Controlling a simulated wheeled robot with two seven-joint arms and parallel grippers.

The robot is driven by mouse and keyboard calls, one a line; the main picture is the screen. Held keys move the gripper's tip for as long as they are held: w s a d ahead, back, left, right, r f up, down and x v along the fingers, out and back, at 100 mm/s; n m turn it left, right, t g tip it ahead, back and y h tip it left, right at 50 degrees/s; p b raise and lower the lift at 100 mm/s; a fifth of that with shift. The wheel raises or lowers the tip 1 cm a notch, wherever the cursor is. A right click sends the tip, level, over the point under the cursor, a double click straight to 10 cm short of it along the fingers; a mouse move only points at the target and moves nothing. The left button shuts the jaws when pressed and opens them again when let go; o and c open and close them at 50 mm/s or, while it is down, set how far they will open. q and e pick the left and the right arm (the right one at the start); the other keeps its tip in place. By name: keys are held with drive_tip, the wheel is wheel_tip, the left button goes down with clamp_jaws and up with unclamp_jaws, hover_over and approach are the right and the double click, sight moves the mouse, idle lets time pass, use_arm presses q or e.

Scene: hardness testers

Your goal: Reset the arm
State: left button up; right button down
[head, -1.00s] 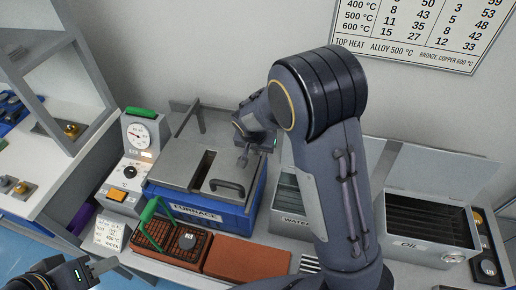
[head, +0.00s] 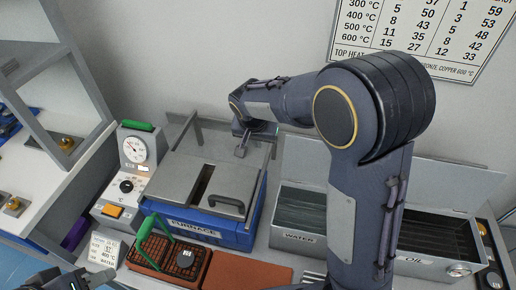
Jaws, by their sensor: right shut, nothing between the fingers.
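My right arm rises large in the middle of the head view and reaches back over the furnace. Its gripper (head: 241,152) is shut and empty, hanging above the rear right part of the furnace top. The blue furnace (head: 190,222) has a grey top with a dark slot and a black handle (head: 227,203). My left gripper (head: 84,279) shows only partly at the bottom left edge, and whether its fingers are apart is unclear.
A control box with a gauge (head: 134,150) stands left of the furnace. A brick-coloured tray (head: 150,262) with a green handle and a dark round piece is in front. Water (head: 300,237) and oil (head: 412,262) tanks stand at right, partly behind my arm.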

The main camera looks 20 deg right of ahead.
drive_tip(key=s+r+n+t+y, duration=0.1)
drive_tip(key=s+r+n+y, duration=0.1)
drive_tip(key=s, duration=1.1)
drive_tip(key=s+r+n+t+y, duration=0.1)
drive_tip(key=s+r+n+y, duration=0.2)
drive_tip(key=s, duration=1.1)
drive_tip(key=shift+s+d+r+y, duration=0.15)
drive_tip(key=shift+d+r+y, duration=0.3)
drive_tip(key=shift+r+y, duration=0.05)
